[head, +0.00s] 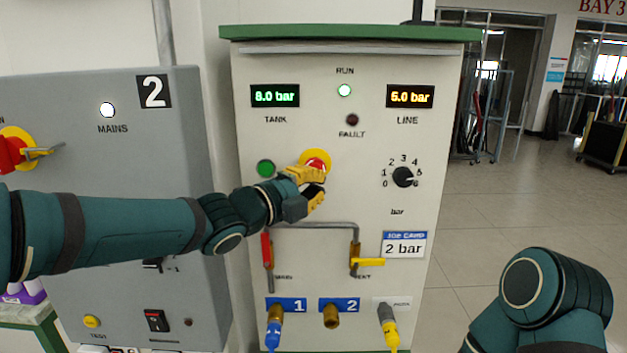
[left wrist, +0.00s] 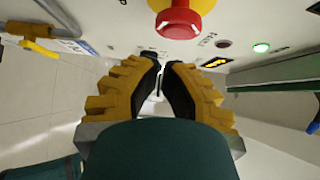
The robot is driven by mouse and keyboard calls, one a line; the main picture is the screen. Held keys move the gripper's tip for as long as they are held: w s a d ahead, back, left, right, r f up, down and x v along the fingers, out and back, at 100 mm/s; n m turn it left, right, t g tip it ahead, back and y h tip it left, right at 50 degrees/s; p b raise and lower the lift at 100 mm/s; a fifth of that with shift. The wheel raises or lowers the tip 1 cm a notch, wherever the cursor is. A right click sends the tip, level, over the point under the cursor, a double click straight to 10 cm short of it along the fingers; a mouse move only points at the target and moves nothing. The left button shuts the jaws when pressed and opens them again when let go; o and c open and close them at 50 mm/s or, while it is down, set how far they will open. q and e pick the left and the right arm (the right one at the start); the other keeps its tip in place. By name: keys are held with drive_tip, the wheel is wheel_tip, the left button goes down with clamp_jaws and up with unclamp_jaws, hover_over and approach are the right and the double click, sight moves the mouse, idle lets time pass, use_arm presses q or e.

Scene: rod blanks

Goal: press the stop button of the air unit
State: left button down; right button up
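The air unit (head: 372,130) is a cream cabinet with a green top. Its red mushroom stop button (head: 315,164) sits on a yellow collar, partly hidden by my gripper; in the left wrist view the button (left wrist: 178,24) shows at the top, beyond and above the fingertips. A green button (head: 266,168) is left of it. My left gripper (head: 313,190), yellow with black pads, is at the panel just below the stop button; its fingertips (left wrist: 164,66) are together with nothing between them. I cannot tell whether it touches the panel. My right gripper is out of view.
The RUN lamp (head: 344,90) glows green and the FAULT lamp (head: 352,120) is dark. The displays read TANK 8.0 bar and LINE 5.0 bar. A dial (head: 403,177), valve handles (head: 267,249) and hose ports are nearby. A grey mains cabinet (head: 130,220) stands left.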

use_arm(q)
drive_tip(key=shift+w, duration=1)
drive_tip(key=shift+a, duration=0.1)
drive_tip(key=shift+w+r+p, duration=0.1)
drive_tip(key=shift+w+p, duration=0.2)
drive_tip(key=shift+w, duration=0.5)
